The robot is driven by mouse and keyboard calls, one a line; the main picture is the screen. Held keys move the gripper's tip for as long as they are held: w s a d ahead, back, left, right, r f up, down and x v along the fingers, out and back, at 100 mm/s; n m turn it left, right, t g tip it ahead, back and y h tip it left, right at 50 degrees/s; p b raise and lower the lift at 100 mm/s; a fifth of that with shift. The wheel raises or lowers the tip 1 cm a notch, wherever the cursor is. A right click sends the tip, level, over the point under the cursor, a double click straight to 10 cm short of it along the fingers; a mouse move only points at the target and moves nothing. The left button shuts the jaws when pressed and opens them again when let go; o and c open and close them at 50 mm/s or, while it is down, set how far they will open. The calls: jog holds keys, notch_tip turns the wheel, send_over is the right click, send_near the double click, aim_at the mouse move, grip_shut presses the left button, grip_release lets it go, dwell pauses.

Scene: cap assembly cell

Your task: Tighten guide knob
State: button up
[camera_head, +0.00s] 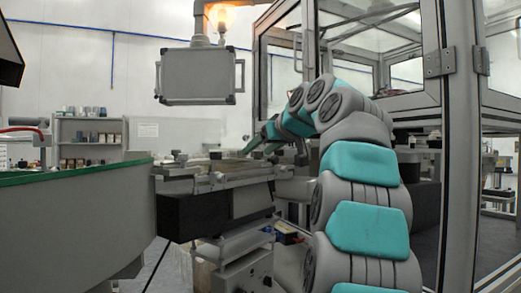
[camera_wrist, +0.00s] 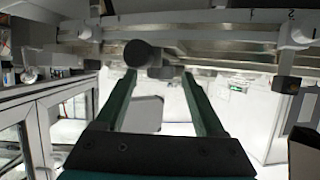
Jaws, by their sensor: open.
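My gripper (camera_wrist: 159,76) shows in the wrist view as two green fingers, spread apart with nothing between the tips. A dark round knob (camera_wrist: 138,53) faces the camera just past the fingertips, closer to the left finger. Whether a fingertip touches it I cannot tell. A smaller dark knob (camera_wrist: 160,72) shows beside it, near the gap between the tips. Which is the guide knob is not clear. In the head view my gripper (camera_head: 258,143) is small, above the far end of the metal guide rail assembly (camera_head: 235,176); the knob near it is not distinct.
Other dark knobs (camera_wrist: 286,84) and clamp blocks (camera_wrist: 297,35) line the rail in the wrist view. A green-rimmed round table (camera_head: 75,176) stands left in the head view. A framed glass enclosure (camera_head: 440,150) is close on the right. A grey panel (camera_head: 199,76) hangs above.

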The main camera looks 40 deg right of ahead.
grip_shut()
dwell(0.4)
jog(key=shift+a+m+h, duration=0.15)
jog(key=shift+m+h, duration=0.15)
jog(key=shift+h, duration=0.1)
jog(key=shift+a+m+g+h, duration=0.15)
jog(key=shift+m+g+h, duration=0.25)
jog(key=shift+m+h, duration=0.45)
jog(key=m+g+h+p, duration=0.1)
jog(key=h, duration=0.1)
jog(key=m+h+p, duration=0.1)
jog(key=m, duration=0.1)
jog(key=shift+w+a+r+m+g+h+p, duration=0.1)
jog(key=shift+r+m+g+h+p, duration=0.05)
jog(key=shift+m+g+h+p, duration=0.2)
jog(key=m+g+h, duration=0.3)
jog(key=shift+w+a+m+p, duration=0.15)
jog(key=shift+w+m+p, duration=0.15)
jog(key=shift+m+g+h, duration=0.5)
jog(key=shift+m+g, duration=0.1)
jog(key=shift+g, duration=0.15)
jog(key=shift+w+a+m+g+h, duration=0.1)
jog(key=shift+m+g+h, duration=0.3)
jog(key=shift+m+g, duration=0.45)
